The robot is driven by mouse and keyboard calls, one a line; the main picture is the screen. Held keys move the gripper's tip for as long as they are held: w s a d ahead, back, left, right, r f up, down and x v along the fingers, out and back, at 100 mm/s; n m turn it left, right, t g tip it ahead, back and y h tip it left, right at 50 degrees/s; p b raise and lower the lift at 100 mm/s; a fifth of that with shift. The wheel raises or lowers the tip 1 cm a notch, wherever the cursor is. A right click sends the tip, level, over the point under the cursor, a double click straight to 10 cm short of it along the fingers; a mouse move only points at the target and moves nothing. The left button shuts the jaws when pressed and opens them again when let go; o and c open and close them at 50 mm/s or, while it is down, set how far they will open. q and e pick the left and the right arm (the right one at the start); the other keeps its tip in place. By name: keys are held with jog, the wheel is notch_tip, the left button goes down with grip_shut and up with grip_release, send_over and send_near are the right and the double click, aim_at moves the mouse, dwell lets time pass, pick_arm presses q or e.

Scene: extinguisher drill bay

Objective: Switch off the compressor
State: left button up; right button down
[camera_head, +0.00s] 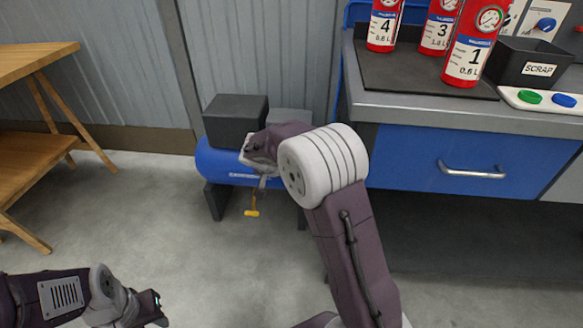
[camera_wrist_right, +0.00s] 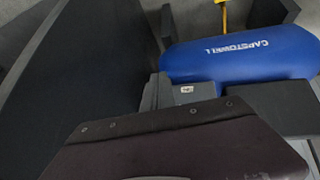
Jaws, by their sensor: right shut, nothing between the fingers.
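The compressor has a blue horizontal tank (camera_head: 222,168) and stands on the floor against the corrugated wall. A dark box (camera_head: 235,118) sits on top of it. In the right wrist view the tank (camera_wrist_right: 240,58) shows white lettering. A small grey box with a white mark (camera_wrist_right: 187,90) is beside it; I cannot tell whether that mark is a switch. A yellow handle (camera_head: 251,213) hangs low in front of the tank. My right gripper (camera_head: 262,180) is shut and empty, in front of the tank and covering part of it. My left gripper (camera_head: 155,308) is low at the left, away from the compressor; its jaws are unclear.
A blue workbench (camera_head: 430,150) stands to the right, with red extinguishers (camera_head: 470,45), a scrap bin (camera_head: 525,62) and a panel with green and blue buttons (camera_head: 545,100). A wooden table (camera_head: 30,65) is at the left. The floor between is clear.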

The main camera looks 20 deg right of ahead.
jog(key=shift+s+a+r, duration=0.3)
jog(key=shift+s+a, duration=0.5)
jog(key=shift+s, duration=0.05)
jog(key=shift+s+a+r, duration=0.25)
jog(key=shift+s+a, duration=0.5)
jog(key=shift+s, duration=0.05)
